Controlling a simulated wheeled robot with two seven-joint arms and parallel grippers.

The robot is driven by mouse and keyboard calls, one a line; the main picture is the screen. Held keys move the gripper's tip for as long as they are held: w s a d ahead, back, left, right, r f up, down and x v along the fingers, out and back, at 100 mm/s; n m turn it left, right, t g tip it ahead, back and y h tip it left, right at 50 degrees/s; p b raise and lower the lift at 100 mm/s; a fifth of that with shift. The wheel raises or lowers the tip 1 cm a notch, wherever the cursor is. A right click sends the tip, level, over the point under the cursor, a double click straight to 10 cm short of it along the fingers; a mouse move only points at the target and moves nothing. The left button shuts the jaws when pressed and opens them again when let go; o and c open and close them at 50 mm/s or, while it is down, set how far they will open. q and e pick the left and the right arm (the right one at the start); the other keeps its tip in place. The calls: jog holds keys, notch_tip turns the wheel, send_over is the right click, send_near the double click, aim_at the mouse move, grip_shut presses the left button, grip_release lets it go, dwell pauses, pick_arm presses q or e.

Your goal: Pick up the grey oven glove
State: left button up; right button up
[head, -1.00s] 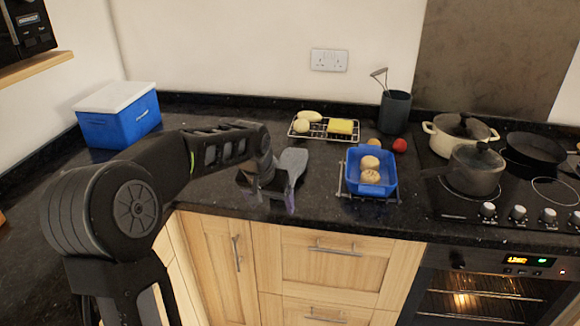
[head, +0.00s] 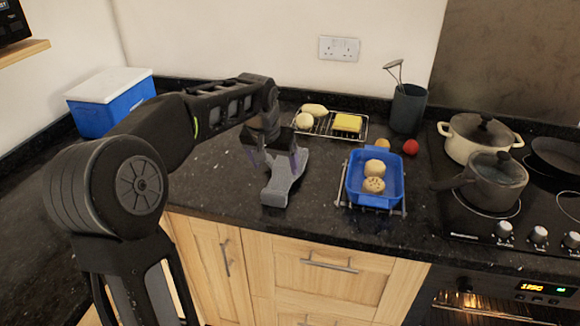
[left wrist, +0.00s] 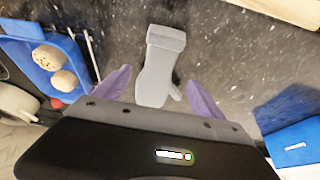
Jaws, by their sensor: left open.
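The grey oven glove (head: 283,182) lies flat on the black granite worktop, in the middle of the head view. It also shows in the left wrist view (left wrist: 159,65), between my purple fingertips and ahead of them, with its thumb to the right. My left gripper (head: 273,163) is open and empty, above the far part of the glove. In the left wrist view its two fingers (left wrist: 160,88) stand apart, one on each side of the glove. The gap between fingers and glove is hard to judge. My right gripper is not in view.
A blue dish (head: 360,189) with two round buns stands on a rack to the right. A wire rack (head: 321,127) with yellow and pale food is behind. A blue cool box (head: 104,112) is at the left. Pots (head: 490,182) stand on the hob.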

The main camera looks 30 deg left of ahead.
aim_at(280, 181)
pick_arm(q)
jog(key=shift+s, duration=0.15)
jog(key=shift+x, duration=1.4)
jog(key=shift+r, duration=0.1)
jog(key=p+x, duration=0.1)
jog(key=x, duration=0.3)
jog(key=shift+d+p, duration=0.1)
jog(key=shift+p, duration=0.25)
jog(key=shift+w+f, duration=0.25)
jog(key=shift+f, duration=0.35)
jog(key=shift+c, duration=0.2)
jog(key=c, duration=1.6)
